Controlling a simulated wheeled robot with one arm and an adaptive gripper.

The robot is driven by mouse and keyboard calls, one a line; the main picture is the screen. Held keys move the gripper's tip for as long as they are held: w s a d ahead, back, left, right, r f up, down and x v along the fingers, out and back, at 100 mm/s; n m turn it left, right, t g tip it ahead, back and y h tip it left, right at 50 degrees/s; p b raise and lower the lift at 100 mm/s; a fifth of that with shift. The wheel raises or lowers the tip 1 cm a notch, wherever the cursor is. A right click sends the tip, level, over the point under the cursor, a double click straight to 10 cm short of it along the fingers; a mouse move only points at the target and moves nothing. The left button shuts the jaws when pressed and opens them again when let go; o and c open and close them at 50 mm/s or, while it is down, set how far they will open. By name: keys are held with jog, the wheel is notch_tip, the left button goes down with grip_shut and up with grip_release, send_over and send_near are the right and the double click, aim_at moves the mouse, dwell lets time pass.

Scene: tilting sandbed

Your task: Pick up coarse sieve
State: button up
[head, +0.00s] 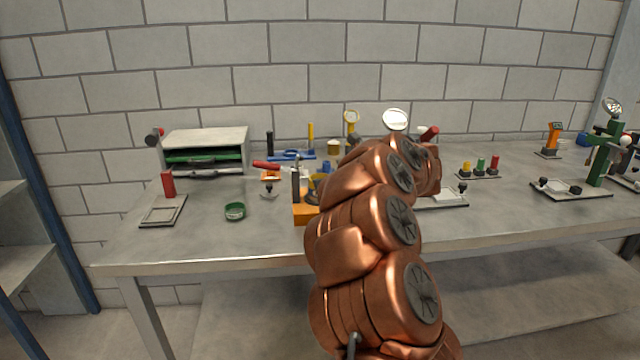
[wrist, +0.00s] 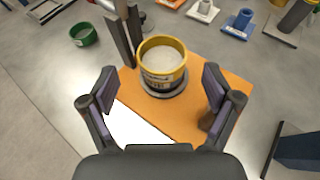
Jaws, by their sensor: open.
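A round yellow-rimmed vessel (wrist: 162,62) with a pale grey top stands on a dark round base on an orange board (wrist: 195,112). A small green round dish (wrist: 84,34) lies on the table to its left; it also shows in the head view (head: 235,211). No readable marking tells me which is the coarse sieve. My gripper (wrist: 157,88) is open and empty, its fingers apart on either side of the space just in front of the yellow vessel. In the head view my copper arm hides the gripper and most of the orange board (head: 305,214).
A grey upright post (wrist: 122,32) stands close behind and left of the yellow vessel. A dark blue block (wrist: 297,148) is at lower right. The table front around the green dish is clear.

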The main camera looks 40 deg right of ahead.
jog(key=shift+p+x, duration=0.7)
jog(key=shift+x, duration=1.8)
jog(key=shift+d, duration=0.1)
jog(key=c, duration=1.2)
